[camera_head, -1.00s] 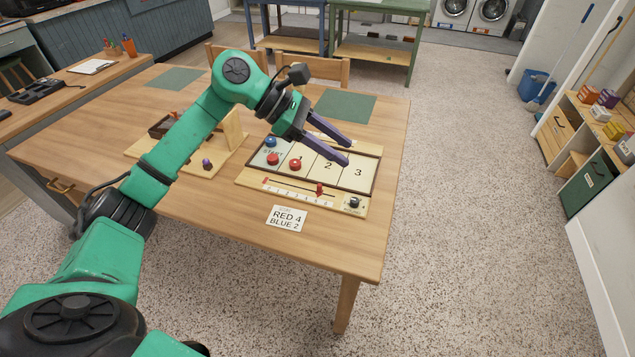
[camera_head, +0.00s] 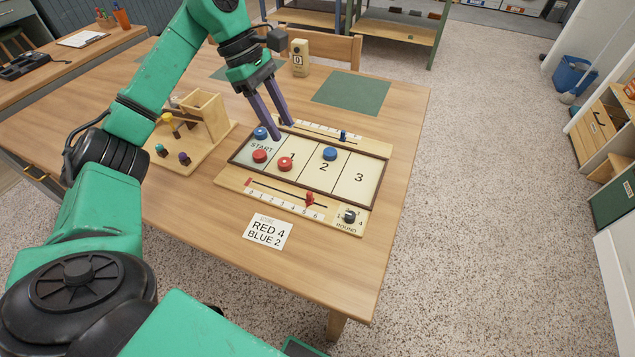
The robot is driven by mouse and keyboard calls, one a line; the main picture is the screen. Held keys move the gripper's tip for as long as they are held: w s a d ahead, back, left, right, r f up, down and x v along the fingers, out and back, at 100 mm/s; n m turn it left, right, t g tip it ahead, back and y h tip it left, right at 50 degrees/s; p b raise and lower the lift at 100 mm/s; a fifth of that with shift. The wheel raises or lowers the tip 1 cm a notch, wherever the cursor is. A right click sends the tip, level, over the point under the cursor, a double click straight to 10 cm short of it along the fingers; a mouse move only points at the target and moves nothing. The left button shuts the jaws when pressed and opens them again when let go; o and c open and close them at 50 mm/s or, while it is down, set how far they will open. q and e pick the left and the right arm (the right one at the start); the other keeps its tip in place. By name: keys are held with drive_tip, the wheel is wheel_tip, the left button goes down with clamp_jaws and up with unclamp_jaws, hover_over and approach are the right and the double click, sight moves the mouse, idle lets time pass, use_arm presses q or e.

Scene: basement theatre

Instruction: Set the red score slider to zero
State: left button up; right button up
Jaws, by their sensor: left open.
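The red score slider (camera_head: 309,199) is a small red knob on the near scale strip (camera_head: 283,197) of the game board. It stands toward the right end of the numbered slot, far from the 0 at the left end. A small red marker (camera_head: 249,182) is at that left end. My left gripper (camera_head: 283,130) is open and empty, its two purple fingers pointing down over the far left part of the board. It is apart from the red slider, which lies nearer and to the right. My right gripper is out of view.
A blue slider (camera_head: 343,135) is on the far scale. Red and blue pucks lie on the board. A round dial (camera_head: 349,215) is beside the near scale. A score card (camera_head: 267,232) reads RED 4, BLUE 2. A wooden peg stand (camera_head: 200,150) is left of the board.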

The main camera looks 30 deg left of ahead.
sight(308, 192)
use_arm(q)
drive_tip(key=b+x, duration=0.1)
drive_tip(key=x, duration=0.5)
drive_tip(key=a+b+x, duration=0.1)
drive_tip(key=b+x, duration=0.1)
drive_tip(key=x, duration=0.5)
drive_tip(key=b+x, duration=0.1)
drive_tip(key=x, duration=0.5)
drive_tip(key=shift+s+a+f+b, duration=0.25)
drive_tip(key=shift+f+b, duration=0.1)
drive_tip(key=shift+f, duration=0.2)
clamp_jaws()
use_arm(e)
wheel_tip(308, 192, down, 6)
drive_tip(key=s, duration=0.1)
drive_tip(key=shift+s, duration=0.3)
